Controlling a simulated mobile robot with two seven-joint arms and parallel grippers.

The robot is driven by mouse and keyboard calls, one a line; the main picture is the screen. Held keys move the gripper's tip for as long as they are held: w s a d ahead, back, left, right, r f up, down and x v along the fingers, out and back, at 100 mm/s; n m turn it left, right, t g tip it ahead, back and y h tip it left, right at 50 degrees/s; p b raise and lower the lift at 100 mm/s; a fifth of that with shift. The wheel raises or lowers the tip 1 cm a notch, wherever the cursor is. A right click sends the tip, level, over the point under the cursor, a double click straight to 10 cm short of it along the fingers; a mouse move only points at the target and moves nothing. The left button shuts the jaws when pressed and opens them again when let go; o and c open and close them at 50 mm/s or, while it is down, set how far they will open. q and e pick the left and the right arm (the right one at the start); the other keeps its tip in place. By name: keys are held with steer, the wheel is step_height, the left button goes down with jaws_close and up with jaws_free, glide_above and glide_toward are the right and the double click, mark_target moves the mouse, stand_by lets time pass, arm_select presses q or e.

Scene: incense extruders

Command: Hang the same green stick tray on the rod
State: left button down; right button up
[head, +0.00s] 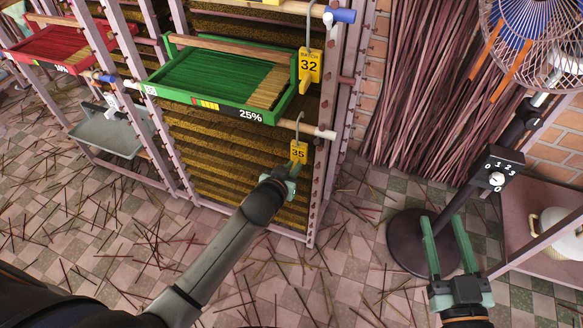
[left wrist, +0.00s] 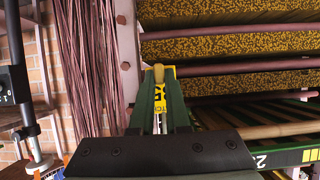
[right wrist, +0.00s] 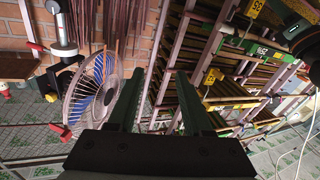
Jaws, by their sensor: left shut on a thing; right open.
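The green stick tray (head: 215,85), full of green and tan sticks and marked 25%, sits in the rack in the head view. Its front right corner is near a rod with a white end (head: 325,134). My left gripper (head: 292,172) is below that rod and shut on a yellow tag marked 35 (head: 298,152). The tag (left wrist: 170,82) also shows between the fingers in the left wrist view. A grey hook rises from the tag to the rod; I cannot tell whether it rests on it. My right gripper (head: 446,218) is open and empty at the lower right.
A yellow tag marked 32 (head: 310,65) hangs from a blue-ended rod (head: 339,15) above. A red tray (head: 65,45) is on the left, a grey tray (head: 112,130) below it. A fan (head: 535,40) on a dark stand (head: 408,242) is at the right. Loose sticks litter the floor.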

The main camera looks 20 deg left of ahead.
arm_select(q)
steer(key=shift+w, duration=0.3)
steer(key=shift+w+f, duration=0.1)
steer(key=shift+f, duration=0.05)
steer(key=shift+f+b, duration=0.6)
steer(key=shift+f, duration=0.4)
arm_select(e)
step_height(320, 180, up, 9)
steer(key=s+n+t+y, duration=0.1)
steer(key=n+t+y, duration=0.1)
steer(key=t+y, duration=0.1)
steer(key=shift+s+n, duration=0.15)
steer(key=shift+n, duration=0.15)
steer(key=shift+a+r, duration=0.1)
steer(key=shift+r, duration=0.05)
arm_select(q)
steer(key=c, duration=0.9)
jaws_free()
steer(key=shift+o, duration=0.4)
steer(key=shift+o, duration=0.3)
